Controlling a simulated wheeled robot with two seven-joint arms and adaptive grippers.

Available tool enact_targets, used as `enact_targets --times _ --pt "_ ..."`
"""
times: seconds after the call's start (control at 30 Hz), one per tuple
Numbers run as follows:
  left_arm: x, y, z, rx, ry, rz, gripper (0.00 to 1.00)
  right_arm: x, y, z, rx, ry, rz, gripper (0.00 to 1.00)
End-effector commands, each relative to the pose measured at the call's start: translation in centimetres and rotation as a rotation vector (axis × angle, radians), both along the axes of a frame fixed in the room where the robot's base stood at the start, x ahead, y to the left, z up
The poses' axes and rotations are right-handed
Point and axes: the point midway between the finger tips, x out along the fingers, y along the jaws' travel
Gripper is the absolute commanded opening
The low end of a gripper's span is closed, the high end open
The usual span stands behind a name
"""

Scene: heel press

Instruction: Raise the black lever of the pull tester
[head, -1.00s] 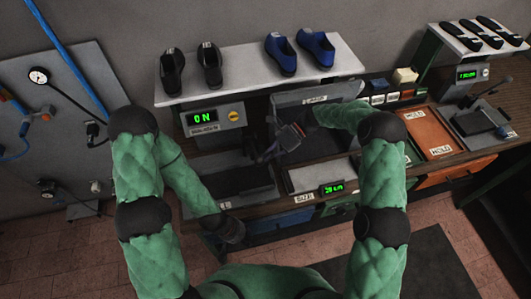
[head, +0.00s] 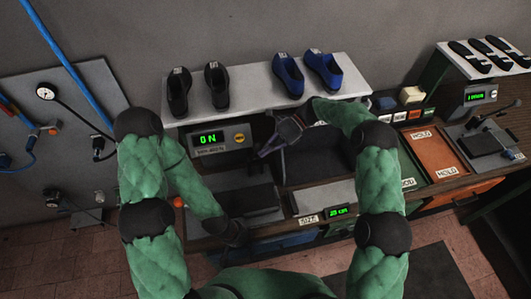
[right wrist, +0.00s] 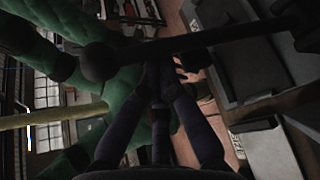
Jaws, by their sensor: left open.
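At the far right of the head view stands a machine with a green display (head: 480,97); it looks like the pull tester. A black lever (head: 492,116) lies at a low slant over its bed. My right gripper (head: 266,150) is far left of it, over the middle of the bench, pointing down-left. In the right wrist view its dark fingers (right wrist: 158,80) converge, and a black bar with a ball knob (right wrist: 98,62) crosses close by; contact is unclear. My left gripper (head: 236,234) is low at the bench's front edge, open, its fingers mostly hidden.
A machine (head: 207,137) reading ON stands at the left. A shelf (head: 250,102) above it carries black and blue shoes. A SIZE display (head: 339,210) is at the front. An orange tray (head: 436,150) lies between my right arm and the far-right machine.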

Motion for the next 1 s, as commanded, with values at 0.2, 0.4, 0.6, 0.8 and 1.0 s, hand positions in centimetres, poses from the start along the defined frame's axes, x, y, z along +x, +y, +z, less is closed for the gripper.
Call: enact_targets --times 0.2,0.4,0.6,0.8,1.0 --pt "0.0 0.0 0.1 0.000 0.000 0.000 0.48 0.4 0.2 0.4 0.003 -0.004 -0.006 0.00" --pt "0.0 0.0 0.1 0.000 0.000 0.000 0.48 0.6 0.2 0.5 0.004 -0.009 -0.010 0.00" --pt "0.0 0.0 0.1 0.000 0.000 0.000 0.48 0.8 0.1 0.7 0.006 -0.014 -0.013 0.00" --pt "0.0 0.0 0.1 0.000 0.000 0.000 0.48 1.7 -1.1 1.4 0.006 -0.017 -0.016 0.00" --pt "0.0 0.0 0.1 0.000 0.000 0.000 0.48 3.1 -3.5 2.3 0.001 -0.009 -0.008 0.00"
